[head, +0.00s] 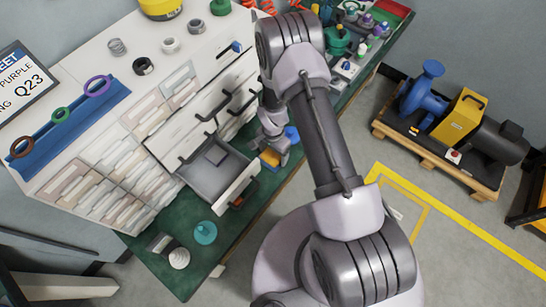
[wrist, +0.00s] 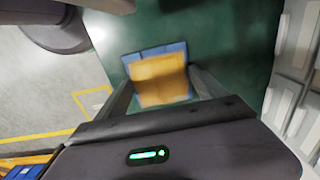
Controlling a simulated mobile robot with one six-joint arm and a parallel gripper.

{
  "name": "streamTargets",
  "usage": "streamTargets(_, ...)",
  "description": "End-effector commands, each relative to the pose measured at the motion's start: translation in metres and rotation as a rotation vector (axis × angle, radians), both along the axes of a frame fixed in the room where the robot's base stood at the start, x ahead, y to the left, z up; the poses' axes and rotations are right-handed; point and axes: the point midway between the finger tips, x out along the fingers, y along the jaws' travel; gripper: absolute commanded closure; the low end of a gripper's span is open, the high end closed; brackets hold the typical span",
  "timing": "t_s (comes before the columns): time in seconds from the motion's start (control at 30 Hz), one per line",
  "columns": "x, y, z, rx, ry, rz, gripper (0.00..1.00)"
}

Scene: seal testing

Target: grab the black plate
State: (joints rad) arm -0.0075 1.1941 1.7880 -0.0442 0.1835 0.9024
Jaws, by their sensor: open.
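I cannot pick out a black plate with certainty in either view. In the head view this piece (head: 270,158) is on the green bench beside the open drawer, under my gripper (head: 274,146), which is partly hidden.
The white drawer cabinet (head: 135,130) stands along the left of the green bench (head: 190,275). A teal round piece (head: 205,232) and a white ribbed piece (head: 179,258) lie near the front. A pump on a pallet (head: 440,160) stands right; the floor between is clear.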

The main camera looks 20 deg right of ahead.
Motion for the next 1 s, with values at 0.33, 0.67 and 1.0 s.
streamTargets(0.33,0.0,0.0,0.001,0.0,0.0,0.0,0.77)
streamTargets(0.67,0.0,0.0,0.002,0.0,0.0,0.0,1.0)
streamTargets(1.0,0.0,0.0,0.026,0.0,0.0,0.0,1.0)
